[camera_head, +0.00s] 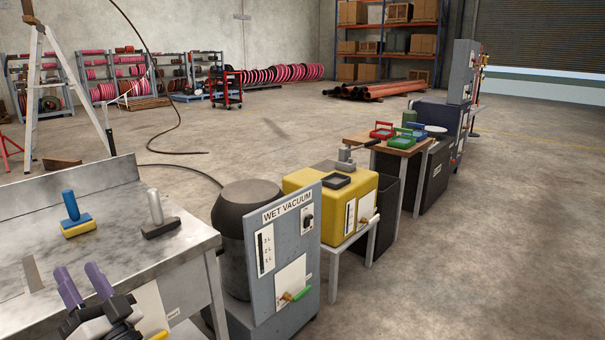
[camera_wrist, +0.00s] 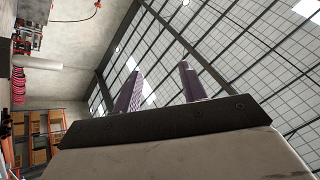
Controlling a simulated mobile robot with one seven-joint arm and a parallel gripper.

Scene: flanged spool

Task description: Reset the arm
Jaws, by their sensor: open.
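My gripper (camera_head: 83,284) shows at the lower left of the head view, with two purple fingers pointing up and apart. It is open and nothing is between the fingers. It stands in front of a metal workbench (camera_head: 110,240). In the wrist view my gripper (camera_wrist: 158,82) points toward the ceiling, its two purple fingers apart and empty. No flanged spool can be clearly told near the gripper.
On the bench are a blue-and-yellow handled block (camera_head: 77,214) and a grey-handled dark block (camera_head: 158,215). To the right stand a wet vacuum (camera_head: 288,245), a yellow machine (camera_head: 330,199) and a wooden-topped table (camera_head: 386,144) with red, green and blue frames. The floor at right is clear.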

